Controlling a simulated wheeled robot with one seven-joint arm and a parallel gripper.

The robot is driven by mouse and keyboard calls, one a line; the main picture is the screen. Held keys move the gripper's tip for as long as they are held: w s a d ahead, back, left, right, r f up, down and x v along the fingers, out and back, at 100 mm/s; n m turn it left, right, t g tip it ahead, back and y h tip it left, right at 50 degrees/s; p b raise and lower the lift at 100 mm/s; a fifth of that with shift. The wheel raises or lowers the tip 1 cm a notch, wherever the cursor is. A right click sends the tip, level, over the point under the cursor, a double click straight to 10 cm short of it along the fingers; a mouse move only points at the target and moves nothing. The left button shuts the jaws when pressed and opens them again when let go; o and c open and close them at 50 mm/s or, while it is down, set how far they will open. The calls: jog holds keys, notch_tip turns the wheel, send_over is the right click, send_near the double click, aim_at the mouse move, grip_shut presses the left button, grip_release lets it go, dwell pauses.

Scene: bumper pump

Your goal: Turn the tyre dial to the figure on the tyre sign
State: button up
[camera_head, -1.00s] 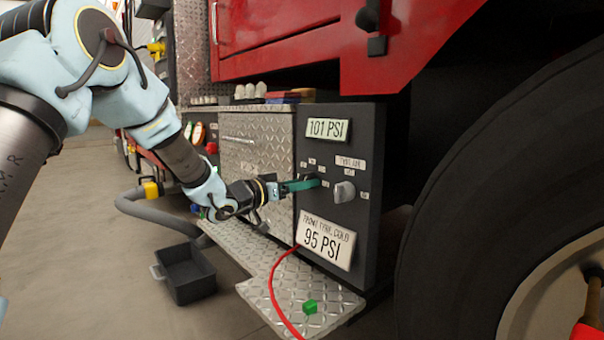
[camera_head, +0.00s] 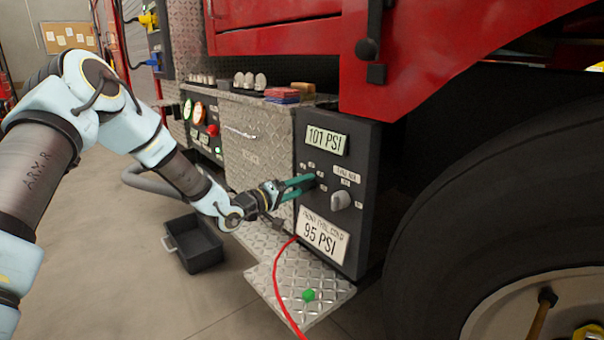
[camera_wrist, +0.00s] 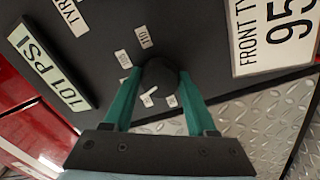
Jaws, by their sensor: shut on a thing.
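The tyre dial, a dark round knob (camera_wrist: 158,78) with a white pointer mark, sits on the black panel (camera_head: 365,150) in the wrist view. My gripper (camera_head: 314,182) reaches it from the left; in the wrist view its green fingers (camera_wrist: 158,85) are on either side of the knob, shut on it. In the head view the fingers mostly hide the knob. The tyre sign (camera_head: 323,233) below reads "FRONT TYRE, COLD 95 PSI". The display (camera_head: 327,140) above reads 101 PSI. Small number labels ring the knob, partly hidden.
A grey knob (camera_head: 341,200) stands just right of my gripper. A red hose (camera_head: 278,285) and a green object (camera_head: 309,295) lie on the diamond-plate step (camera_head: 325,308). A black bin (camera_head: 193,243) is on the floor. A large tyre (camera_head: 490,185) stands close on the right.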

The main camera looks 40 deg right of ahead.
jog(key=n+p, duration=0.3)
jog(key=n, duration=0.2)
jog(key=shift+r, duration=0.15)
dwell(0.3)
jog(key=o, duration=1.4)
jog(key=shift+c, duration=0.2)
jog(key=a, duration=1)
jog(key=shift+w+a, duration=0.3)
jog(key=shift+a, duration=0.05)
